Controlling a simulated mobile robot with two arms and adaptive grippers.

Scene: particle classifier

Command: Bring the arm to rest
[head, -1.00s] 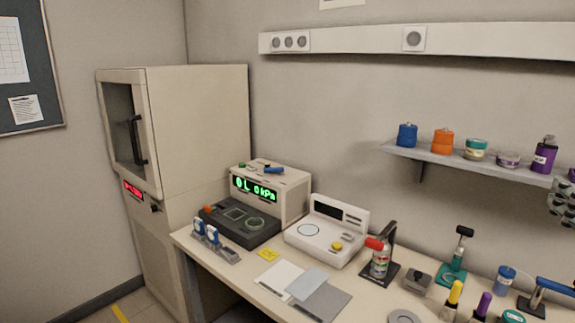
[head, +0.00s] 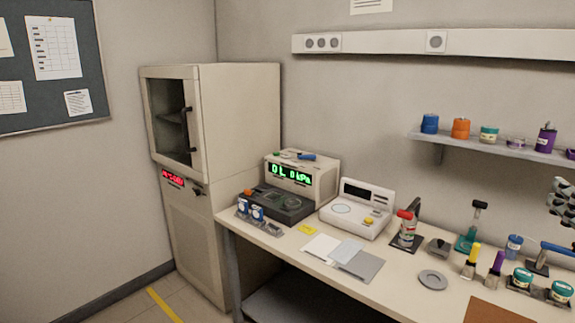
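Neither of my grippers shows in the head view, and no part of my arms can be made out. The view is of a work table (head: 405,281) along the wall. On it stand a device with a green lit display (head: 290,176), a dark panel (head: 285,207) in front of it, and a white instrument with a round plate (head: 352,214). A red-capped bottle (head: 406,228) stands right of the white instrument.
A tall beige cabinet (head: 245,130) with a glass door stands left of the table. A wall shelf (head: 475,145) holds several jars. Small jars, handled tools and a grey disc (head: 433,279) crowd the table's right part. The floor (head: 130,312) at lower left is clear.

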